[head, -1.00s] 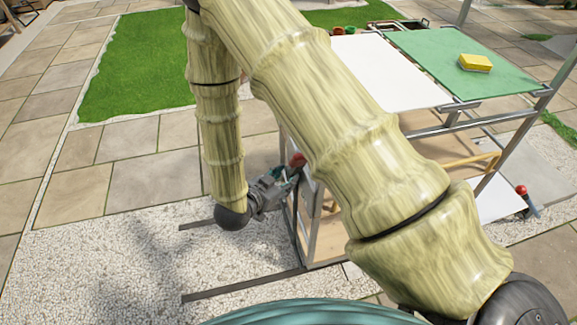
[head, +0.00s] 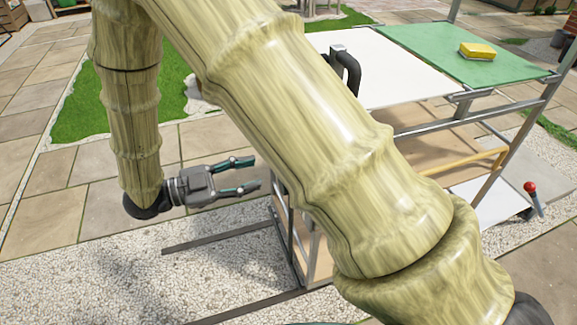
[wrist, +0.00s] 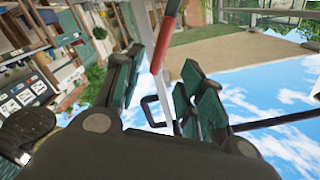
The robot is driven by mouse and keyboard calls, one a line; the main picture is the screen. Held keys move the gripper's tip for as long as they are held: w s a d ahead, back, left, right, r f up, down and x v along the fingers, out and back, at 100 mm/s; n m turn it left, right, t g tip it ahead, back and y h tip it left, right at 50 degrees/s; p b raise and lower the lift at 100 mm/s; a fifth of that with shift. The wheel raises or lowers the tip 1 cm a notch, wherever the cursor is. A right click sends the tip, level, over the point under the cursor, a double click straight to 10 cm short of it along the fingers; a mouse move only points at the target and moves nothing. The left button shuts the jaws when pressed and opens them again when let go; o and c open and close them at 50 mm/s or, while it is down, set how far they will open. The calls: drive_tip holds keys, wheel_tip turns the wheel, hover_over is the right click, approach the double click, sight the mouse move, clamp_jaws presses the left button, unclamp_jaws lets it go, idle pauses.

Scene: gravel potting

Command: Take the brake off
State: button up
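My gripper (head: 248,174) is open and empty in the head view, left of the metal-framed cart (head: 293,238), with its fingers pointing right towards it. In the wrist view my gripper (wrist: 158,78) has its fingers spread, and a lever with a red grip (wrist: 167,32) and pale metal shaft shows beyond and between them, apart from both. In the head view my arm hides this side of the cart, so that lever is not seen there. Another red-knobbed lever (head: 531,187) stands at the cart's lower right. I cannot tell either brake's setting.
The cart carries a white top panel (head: 385,85) and a green panel (head: 470,55) with a yellow sponge (head: 477,50).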

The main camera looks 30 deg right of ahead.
drive_tip(key=x, duration=1)
drive_tip(key=shift+d, duration=0.2)
drive_tip(key=shift+c, duration=0.3)
clamp_jaws()
